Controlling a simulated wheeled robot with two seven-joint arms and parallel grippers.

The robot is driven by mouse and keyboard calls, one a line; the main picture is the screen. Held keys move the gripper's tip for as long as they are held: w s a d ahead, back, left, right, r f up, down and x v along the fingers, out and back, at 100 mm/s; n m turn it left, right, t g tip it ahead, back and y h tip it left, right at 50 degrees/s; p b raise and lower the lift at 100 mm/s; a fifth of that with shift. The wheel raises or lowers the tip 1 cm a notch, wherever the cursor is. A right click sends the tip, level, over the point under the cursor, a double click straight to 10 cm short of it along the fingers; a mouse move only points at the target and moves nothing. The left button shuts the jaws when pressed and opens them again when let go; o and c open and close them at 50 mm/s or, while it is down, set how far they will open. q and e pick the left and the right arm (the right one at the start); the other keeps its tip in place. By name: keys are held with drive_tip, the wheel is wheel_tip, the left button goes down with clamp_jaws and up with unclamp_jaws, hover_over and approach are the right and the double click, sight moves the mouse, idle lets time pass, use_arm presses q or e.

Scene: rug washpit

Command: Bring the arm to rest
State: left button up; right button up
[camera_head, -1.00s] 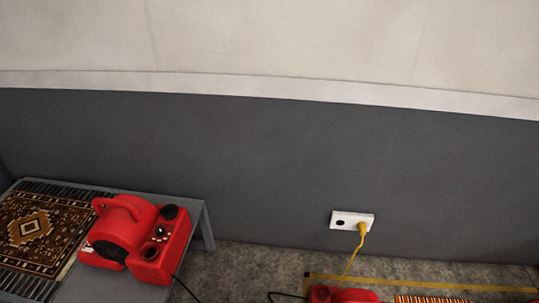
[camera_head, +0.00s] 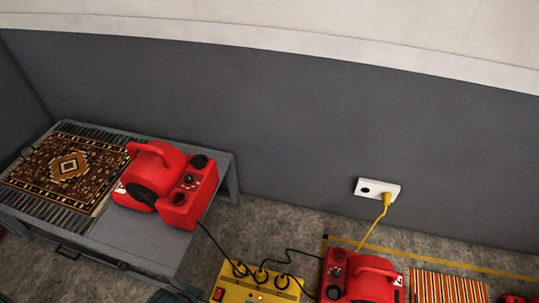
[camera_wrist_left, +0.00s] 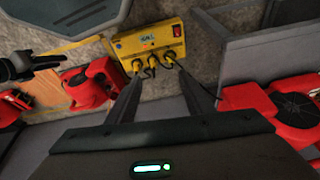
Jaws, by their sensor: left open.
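My left gripper (camera_wrist_left: 160,76) is open, its two dark fingers apart with nothing held between them, in the left wrist view. Beyond the fingertips in that view lies a yellow power box (camera_wrist_left: 150,42) with plugs in it. My left gripper does not show clearly in the head view. A black jointed part at the left of the left wrist view looks like my right gripper (camera_wrist_left: 32,66); its jaws are too small to read.
A red blower (camera_head: 160,185) sits on a grey bench (camera_head: 150,244) beside a patterned rug (camera_head: 68,165). The power box (camera_head: 258,288), another red blower (camera_head: 368,284) and a striped rug (camera_head: 448,288) are on the floor. A yellow cord (camera_head: 375,226) hangs from a wall socket (camera_head: 370,188).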

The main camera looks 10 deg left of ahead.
use_arm(q)
drive_tip(key=d+f+t, duration=0.1)
drive_tip(key=f, duration=1.3)
drive_tip(key=d+f+t+h, duration=0.1)
drive_tip(key=d+f, duration=0.1)
drive_tip(key=f, duration=1.3)
drive_tip(key=shift+d+f, duration=0.25)
drive_tip(key=shift+f, duration=0.05)
